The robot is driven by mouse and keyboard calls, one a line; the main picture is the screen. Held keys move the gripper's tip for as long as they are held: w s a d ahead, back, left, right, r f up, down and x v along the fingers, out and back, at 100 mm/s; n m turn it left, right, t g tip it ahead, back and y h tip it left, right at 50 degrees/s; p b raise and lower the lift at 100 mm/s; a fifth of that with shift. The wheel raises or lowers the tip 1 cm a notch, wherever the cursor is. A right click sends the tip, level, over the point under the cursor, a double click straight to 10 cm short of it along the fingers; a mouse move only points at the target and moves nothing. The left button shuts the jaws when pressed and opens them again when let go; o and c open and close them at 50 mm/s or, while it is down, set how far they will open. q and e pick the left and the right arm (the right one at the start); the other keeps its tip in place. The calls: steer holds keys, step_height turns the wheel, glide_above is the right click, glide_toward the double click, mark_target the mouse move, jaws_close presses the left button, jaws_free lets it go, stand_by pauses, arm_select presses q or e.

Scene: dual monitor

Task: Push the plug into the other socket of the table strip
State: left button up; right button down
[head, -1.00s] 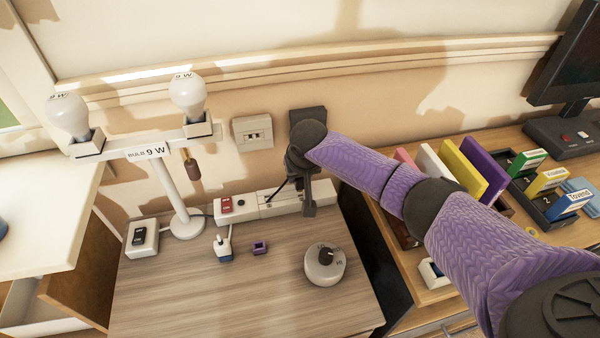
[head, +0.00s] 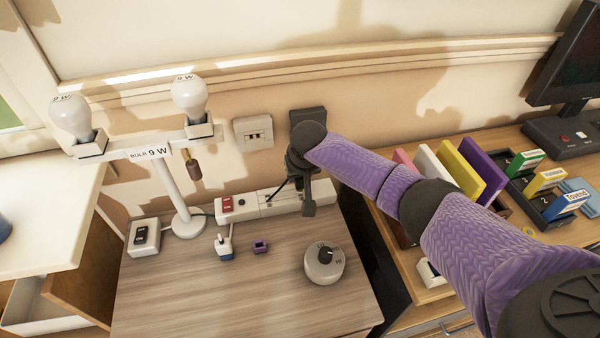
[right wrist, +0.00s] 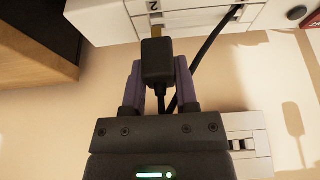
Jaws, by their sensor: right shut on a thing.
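The white table strip (head: 262,205) lies along the back of the wooden table, with a red switch (head: 227,204) at its left end. My right gripper (right wrist: 160,80) is shut on a black plug (right wrist: 157,62), which sits between its two purple fingers. The plug faces the strip (right wrist: 108,17), and a brass-coloured bit shows between them. A black cord (right wrist: 205,57) runs past the plug. In the head view my right gripper (head: 306,190) is over the strip's right part and hides the plug and sockets there. I cannot tell how deep the prongs are. My left gripper is out of view.
A wall socket (head: 253,132) is behind. A desk with coloured books (head: 460,170) is at right.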

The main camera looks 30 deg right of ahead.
steer(key=shift+r, duration=0.1)
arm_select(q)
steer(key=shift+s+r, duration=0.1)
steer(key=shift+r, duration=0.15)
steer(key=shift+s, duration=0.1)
arm_select(e)
steer(key=shift+f, duration=0.3)
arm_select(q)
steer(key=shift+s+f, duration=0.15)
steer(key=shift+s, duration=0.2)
arm_select(e)
steer(key=shift+f, duration=0.1)
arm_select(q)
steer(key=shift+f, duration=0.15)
arm_select(e)
steer(key=shift+f, duration=0.2)
arm_select(q)
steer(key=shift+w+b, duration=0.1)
steer(key=shift+b, duration=0.2)
arm_select(e)
steer(key=shift+f, duration=0.1)
steer(key=shift+f, duration=0.35)
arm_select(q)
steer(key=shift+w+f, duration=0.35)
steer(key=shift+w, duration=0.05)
arm_select(e)
steer(key=shift+f, duration=0.1)
